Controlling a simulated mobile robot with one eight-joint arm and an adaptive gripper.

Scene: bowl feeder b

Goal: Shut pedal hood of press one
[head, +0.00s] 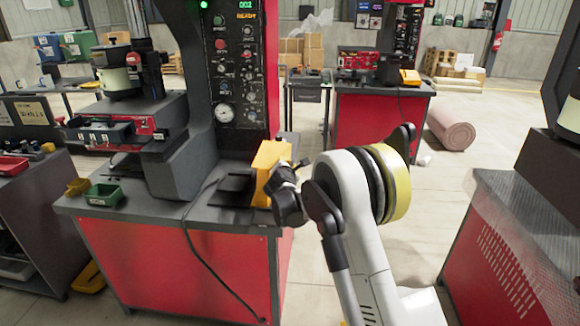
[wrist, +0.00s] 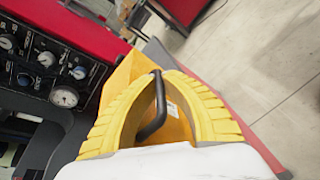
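The yellow pedal hood (head: 268,172) stands raised at the right front corner of press one's table, beside a flat black plate (head: 234,188). It also shows in the wrist view (wrist: 121,76) behind my fingers. A black bar handle (wrist: 160,105) is fixed to its face. My gripper (head: 290,186) is at the hood's right side. In the wrist view, the two ridged yellow fingers of my gripper (wrist: 158,76) curve in on both sides of the handle, and their tips close in on it. The pedal is not clearly visible.
Press one's panel (head: 240,70) with dials rises behind the hood. A green tray (head: 104,195) sits at the table's left front, and a cable hangs over the front edge. Another red machine (head: 520,220) stands at right, with open floor between.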

